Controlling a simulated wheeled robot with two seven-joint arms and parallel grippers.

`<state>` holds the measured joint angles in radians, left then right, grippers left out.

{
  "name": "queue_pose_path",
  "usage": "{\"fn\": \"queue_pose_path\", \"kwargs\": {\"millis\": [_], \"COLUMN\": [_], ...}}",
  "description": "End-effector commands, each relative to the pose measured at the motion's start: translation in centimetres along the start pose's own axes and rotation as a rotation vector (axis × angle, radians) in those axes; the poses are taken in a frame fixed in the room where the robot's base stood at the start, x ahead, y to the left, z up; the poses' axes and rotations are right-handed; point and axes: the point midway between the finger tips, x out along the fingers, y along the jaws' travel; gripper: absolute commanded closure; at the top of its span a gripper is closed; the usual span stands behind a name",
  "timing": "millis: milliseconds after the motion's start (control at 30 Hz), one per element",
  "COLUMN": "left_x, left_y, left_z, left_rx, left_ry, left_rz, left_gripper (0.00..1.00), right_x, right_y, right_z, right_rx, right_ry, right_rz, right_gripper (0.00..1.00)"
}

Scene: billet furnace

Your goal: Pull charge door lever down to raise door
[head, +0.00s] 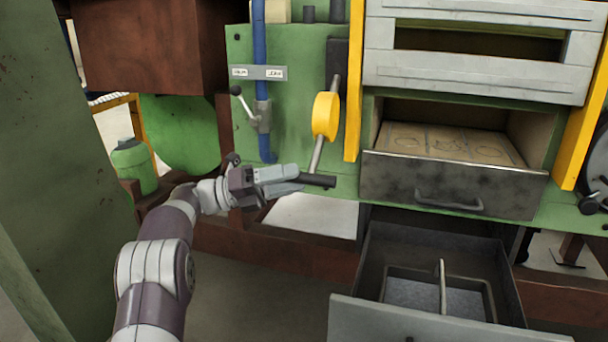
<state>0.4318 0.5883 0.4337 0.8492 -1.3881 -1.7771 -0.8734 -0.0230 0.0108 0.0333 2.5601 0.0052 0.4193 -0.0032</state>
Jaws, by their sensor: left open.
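The lever is a metal rod with a yellow weight (326,116) on it, on the green panel. It slants down to a dark cylindrical grip (320,181) at its lower end. My left gripper (293,180) is open at the left end of this grip, its fingers pointing right. I cannot tell whether the fingers touch the grip or overlap it. A pale slatted panel (470,72) with a dark slot, perhaps the door, sits between yellow uprights above an open chamber (450,140). My right gripper is not in view.
A small black-knobbed valve lever (243,104) sits on a blue pipe (260,50) left of the lever. A dark front with a handle (450,204) closes the chamber's lower side. Below it, an open drawer (360,310) juts out. A green canister (134,165) stands at left.

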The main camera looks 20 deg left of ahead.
Motion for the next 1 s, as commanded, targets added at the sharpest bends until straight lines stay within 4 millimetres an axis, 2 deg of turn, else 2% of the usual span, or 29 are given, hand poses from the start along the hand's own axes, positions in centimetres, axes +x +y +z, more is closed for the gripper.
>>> {"fn": "queue_pose_path", "kwargs": {"millis": [100,200,333,500,933,1000], "left_x": [-3.4,-5.9,-8.1,-9.0,-9.0,-9.0], "left_y": [-0.1,0.0,0.0,0.1,0.1,1.2], "left_z": [0.2,0.1,0.1,0.0,0.0,1.2], "left_rx": [-0.001,-0.001,-0.001,-0.001,-0.016,-0.064], "left_ry": [-0.003,-0.003,-0.001,0.001,0.000,-0.061], "left_rz": [0.002,0.002,0.000,0.000,0.001,0.052], "left_gripper": [0.49,0.49,0.49,0.49,0.49,0.49], "right_x": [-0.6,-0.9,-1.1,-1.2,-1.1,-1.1], "right_y": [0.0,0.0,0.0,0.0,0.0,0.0], "right_z": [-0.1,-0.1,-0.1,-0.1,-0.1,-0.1], "right_rx": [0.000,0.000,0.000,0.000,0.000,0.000], "right_ry": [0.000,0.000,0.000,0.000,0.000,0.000], "right_rz": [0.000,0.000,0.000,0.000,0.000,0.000], "right_gripper": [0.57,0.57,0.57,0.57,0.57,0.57]}}
